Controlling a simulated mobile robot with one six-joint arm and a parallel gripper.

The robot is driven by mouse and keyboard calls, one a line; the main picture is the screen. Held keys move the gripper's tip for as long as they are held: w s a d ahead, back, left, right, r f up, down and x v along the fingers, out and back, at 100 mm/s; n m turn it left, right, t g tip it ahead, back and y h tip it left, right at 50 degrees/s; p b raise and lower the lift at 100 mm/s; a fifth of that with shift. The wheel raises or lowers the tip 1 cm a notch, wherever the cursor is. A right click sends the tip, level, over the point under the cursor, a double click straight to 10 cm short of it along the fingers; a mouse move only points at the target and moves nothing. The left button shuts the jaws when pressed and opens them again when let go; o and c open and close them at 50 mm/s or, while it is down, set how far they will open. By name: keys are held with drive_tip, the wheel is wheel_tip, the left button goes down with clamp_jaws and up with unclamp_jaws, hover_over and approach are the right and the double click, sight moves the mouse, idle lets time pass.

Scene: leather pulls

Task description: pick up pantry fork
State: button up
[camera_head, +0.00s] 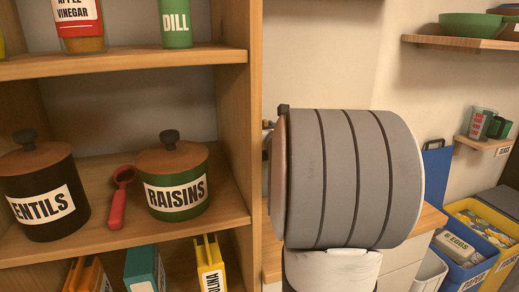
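A red utensil (118,208) lies on the middle shelf of the wooden pantry. Its handle points toward the shelf's front edge and its rounded head rests farther back. The head looks more like a scoop or spoon, and I see no fork tines. It lies between a black jar marked "LENTILS" (46,204) and a green jar marked "RAISINS" (177,190), closer to the green jar. No other object that looks like a fork shows. My gripper is not in view; a large grey banded part that seems to be my arm fills the centre right.
The pantry's right side post (254,120) stands between the shelf and my arm. The upper shelf (120,62) holds a vinegar bottle (78,22) and a dill container (175,22). Boxes (145,268) stand below. A yellow bin (490,225) is at far right.

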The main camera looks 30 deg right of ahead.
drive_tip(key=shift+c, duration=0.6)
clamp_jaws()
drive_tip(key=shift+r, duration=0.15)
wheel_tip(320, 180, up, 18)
drive_tip(key=p, duration=0.5)
